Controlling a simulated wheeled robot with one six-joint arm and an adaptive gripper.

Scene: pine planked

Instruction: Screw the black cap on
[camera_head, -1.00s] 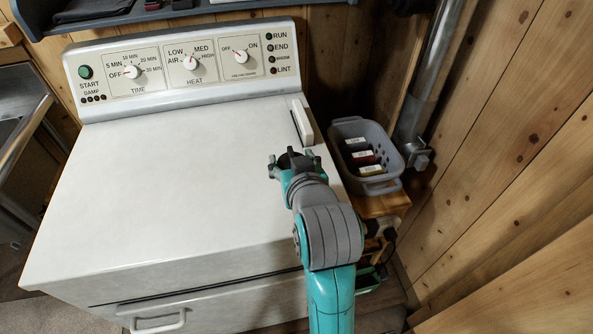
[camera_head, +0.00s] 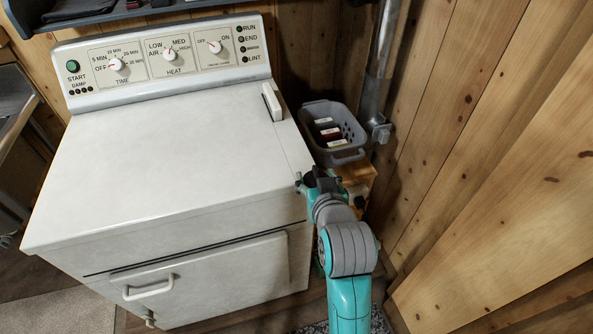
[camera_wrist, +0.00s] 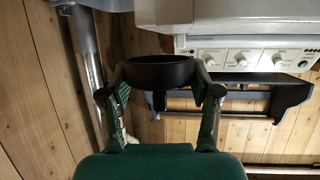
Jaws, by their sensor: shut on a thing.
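In the wrist view a round black cap (camera_wrist: 160,70) is gripped between the two fingers of my gripper (camera_wrist: 160,82), one finger on each side of it. In the head view my gripper (camera_head: 318,178) is near the right front edge of the white dryer (camera_head: 170,160). The cap is hard to make out there against the dark gripper. I cannot clearly see the threaded part that the cap fits, in either view.
A grey basket (camera_head: 333,133) with several small boxes stands on a wooden stand (camera_head: 356,173) right of the dryer. Behind it runs a metal pipe (camera_head: 385,60). The plank wall (camera_head: 480,150) closes the right side. The dryer top is mostly clear.

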